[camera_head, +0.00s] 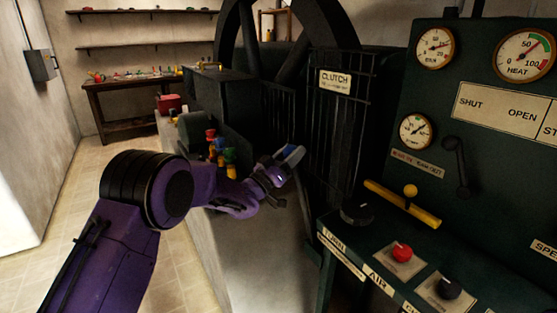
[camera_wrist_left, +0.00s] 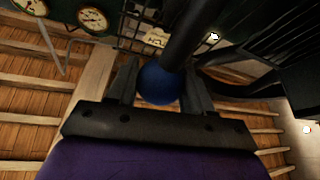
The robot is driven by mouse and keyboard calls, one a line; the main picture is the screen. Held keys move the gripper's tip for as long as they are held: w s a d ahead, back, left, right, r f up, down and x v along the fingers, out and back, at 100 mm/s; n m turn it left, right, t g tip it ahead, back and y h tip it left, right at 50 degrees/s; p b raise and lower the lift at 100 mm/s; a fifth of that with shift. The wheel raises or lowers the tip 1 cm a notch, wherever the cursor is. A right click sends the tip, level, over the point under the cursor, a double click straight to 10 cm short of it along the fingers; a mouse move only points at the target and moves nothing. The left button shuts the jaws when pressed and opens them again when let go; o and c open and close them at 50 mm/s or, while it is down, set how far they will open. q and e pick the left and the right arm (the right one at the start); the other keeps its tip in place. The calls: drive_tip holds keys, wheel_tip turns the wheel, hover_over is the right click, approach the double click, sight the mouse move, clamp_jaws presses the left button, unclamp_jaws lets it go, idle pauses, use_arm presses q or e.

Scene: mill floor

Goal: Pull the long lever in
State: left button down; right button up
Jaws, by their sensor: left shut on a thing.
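The long lever shows in the left wrist view as a thick dark rod (camera_wrist_left: 193,30) ending in a round blue knob (camera_wrist_left: 158,84). My left gripper (camera_wrist_left: 160,88) is shut on this knob, with one finger on each side of it. In the head view my left gripper (camera_head: 280,169) is in front of the dark barred guard, below the CLUTCH sign (camera_head: 335,82). My right gripper is not in view.
A green control panel (camera_head: 480,120) with gauges stands at the right, with a yellow bar (camera_head: 402,204), a red knob (camera_head: 402,252) and black knobs. Several coloured knobs (camera_head: 220,150) stand behind my left arm. A workbench (camera_head: 130,84) is at the back. Tiled floor at left is clear.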

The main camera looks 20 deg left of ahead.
use_arm(q)
drive_tip(key=shift+f, duration=0.4)
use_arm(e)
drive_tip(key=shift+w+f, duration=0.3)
use_arm(q)
drive_tip(key=shift+f, duration=0.1)
drive_tip(key=c, duration=0.7)
unclamp_jaws()
drive_tip(key=shift+s, duration=0.1)
drive_tip(key=shift+o, duration=1.1)
drive_tip(key=shift+s+a+r, duration=0.15)
drive_tip(key=shift+a+r, duration=0.05)
drive_tip(key=shift+r, duration=0.05)
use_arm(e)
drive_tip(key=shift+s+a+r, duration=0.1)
use_arm(q)
drive_tip(key=shift+f, duration=0.1)
drive_tip(key=b+v, duration=0.3)
drive_tip(key=v, duration=0.7)
drive_tip(key=shift+s, duration=0.25)
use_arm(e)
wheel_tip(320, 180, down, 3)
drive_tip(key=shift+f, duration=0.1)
use_arm(q)
drive_tip(key=shift+f, duration=0.1)
